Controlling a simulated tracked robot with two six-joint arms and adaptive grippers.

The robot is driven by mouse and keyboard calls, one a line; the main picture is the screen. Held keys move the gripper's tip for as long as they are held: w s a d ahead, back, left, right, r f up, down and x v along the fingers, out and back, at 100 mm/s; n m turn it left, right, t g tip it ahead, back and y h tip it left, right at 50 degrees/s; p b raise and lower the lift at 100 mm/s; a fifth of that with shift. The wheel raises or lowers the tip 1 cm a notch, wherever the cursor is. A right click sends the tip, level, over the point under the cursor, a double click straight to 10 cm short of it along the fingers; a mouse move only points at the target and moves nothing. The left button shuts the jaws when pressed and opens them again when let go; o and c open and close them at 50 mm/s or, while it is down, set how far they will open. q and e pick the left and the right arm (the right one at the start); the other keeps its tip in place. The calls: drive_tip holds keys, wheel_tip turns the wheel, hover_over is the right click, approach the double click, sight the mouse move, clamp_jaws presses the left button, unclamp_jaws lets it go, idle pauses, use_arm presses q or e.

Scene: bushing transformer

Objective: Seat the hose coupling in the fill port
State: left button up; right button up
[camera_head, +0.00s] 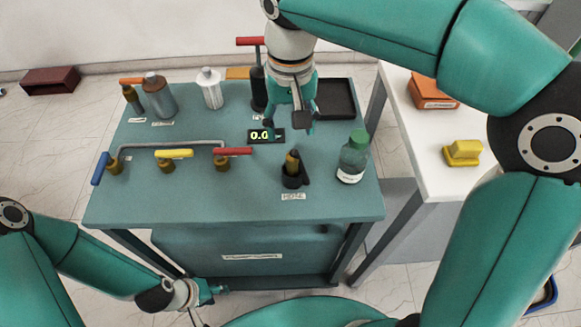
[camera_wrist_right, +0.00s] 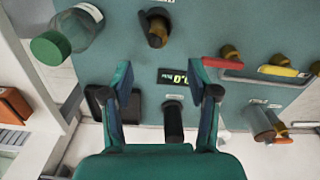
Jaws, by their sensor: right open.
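The hose coupling (camera_head: 292,160), a brass-coloured piece, stands upright in a black holder (camera_head: 291,181) above the HOSE label; it also shows at the top of the right wrist view (camera_wrist_right: 155,34). A black upright post (camera_head: 258,88) with a red handle stands behind my right gripper; I cannot tell whether it is the fill port. Its dark cylinder shows between the fingers in the right wrist view (camera_wrist_right: 173,121). My right gripper (camera_head: 290,124) is open and empty, pointing down above the table near the display. My left gripper (camera_head: 214,291) is low before the cart; its jaws are unclear.
A green-capped bottle (camera_head: 353,158) stands right of the coupling. A lit display (camera_head: 266,135), a black tray (camera_head: 336,98), valves with coloured handles (camera_head: 175,154), and grey and white canisters (camera_head: 210,88) occupy the teal table (camera_head: 225,200). The table's front strip is clear.

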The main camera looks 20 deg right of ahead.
sight(293, 152)
drive_tip(key=f, duration=0.8)
drive_tip(key=shift+s+d+f, duration=0.15)
drive_tip(key=shift+s+f, duration=0.15)
clamp_jaws()
